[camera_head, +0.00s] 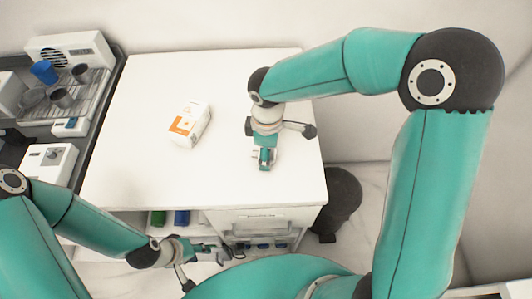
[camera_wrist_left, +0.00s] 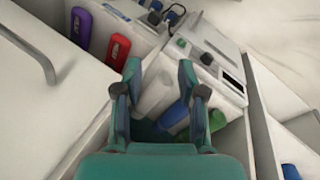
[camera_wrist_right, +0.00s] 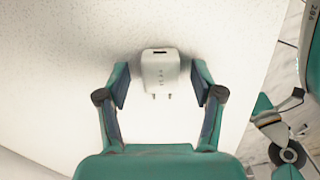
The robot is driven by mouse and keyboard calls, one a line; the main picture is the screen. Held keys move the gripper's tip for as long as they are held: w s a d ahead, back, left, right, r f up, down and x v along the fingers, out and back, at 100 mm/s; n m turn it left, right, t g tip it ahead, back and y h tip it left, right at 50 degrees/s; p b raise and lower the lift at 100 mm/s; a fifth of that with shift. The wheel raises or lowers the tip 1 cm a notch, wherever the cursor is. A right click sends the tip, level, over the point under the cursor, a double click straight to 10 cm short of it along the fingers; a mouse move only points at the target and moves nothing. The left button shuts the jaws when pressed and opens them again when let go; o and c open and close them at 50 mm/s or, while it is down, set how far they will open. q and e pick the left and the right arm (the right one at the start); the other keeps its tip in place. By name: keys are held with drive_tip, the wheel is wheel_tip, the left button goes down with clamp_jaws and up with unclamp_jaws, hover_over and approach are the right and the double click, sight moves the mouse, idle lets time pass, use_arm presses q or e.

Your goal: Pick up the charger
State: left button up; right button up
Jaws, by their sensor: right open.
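The charger (camera_wrist_right: 160,72) is a small white block with two metal prongs, lying on the white tabletop in the right wrist view. My right gripper (camera_head: 264,160) is over the right part of the table. Its fingers are open, one on each side of the charger, with gaps between. In the head view I cannot make out the charger at the gripper. My left gripper (camera_head: 216,252) is low at the table's front, by the shelves. In the left wrist view its fingers (camera_wrist_left: 158,72) are apart with nothing clearly held between them.
A white and orange box (camera_head: 190,124) stands on the table (camera_head: 150,85), left of my right gripper. A dark tray (camera_head: 110,82) with cups and devices is at the left. Red (camera_wrist_left: 118,50) and purple (camera_wrist_left: 81,27) items lie in the storage below. The table's back left is clear.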

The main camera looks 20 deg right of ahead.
drive_tip(key=c, duration=1.2)
drive_tip(key=shift+r, duration=0.15)
